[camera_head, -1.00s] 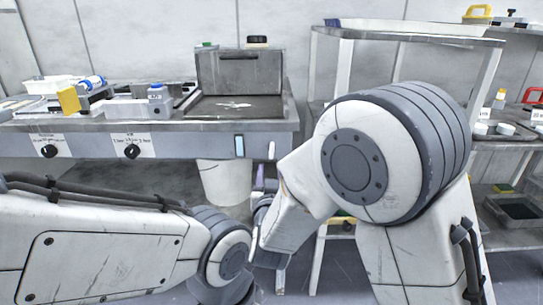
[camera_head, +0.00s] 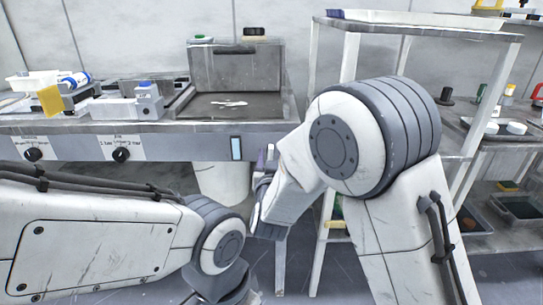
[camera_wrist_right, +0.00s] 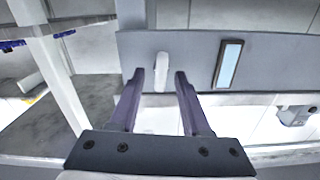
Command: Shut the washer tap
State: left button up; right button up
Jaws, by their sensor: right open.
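The washer tap shows as a white lever (camera_wrist_right: 162,66) on the grey front panel of the bench, in the right wrist view. Its long side runs roughly parallel to the blue-lit window beside it. My right gripper (camera_wrist_right: 160,76) is open, its two purple fingers on either side of the lever in the picture; I cannot tell whether they touch it. In the head view the right gripper (camera_head: 265,157) is small and partly hidden by my right forearm, in front of the panel right of the lit window. My left gripper is out of view.
The bench front has a blue-lit window (camera_head: 236,148) and black knobs (camera_head: 121,154). A steel basin (camera_head: 235,105) sits above, with a white bucket (camera_head: 222,182) below. A metal shelf (camera_head: 325,170) stands close on the right. My left forearm lies low in front.

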jog(key=shift+a, duration=0.1)
grip_shut()
jog(key=m+b, duration=0.2)
jog(key=shift+f+b, duration=0.2)
jog(key=shift+b, duration=0.1)
jog(key=shift+d+f+m+b, duration=0.1)
jog(key=shift+d+m+b, duration=0.05)
jog(key=shift+m+b, duration=3.55)
jog(key=shift+d+f+m+b, duration=0.1)
jog(key=shift+d+m+b, duration=0.05)
jog(key=shift+m+b, duration=3.55)
grip_release()
jog(key=shift+r, duration=0.1)
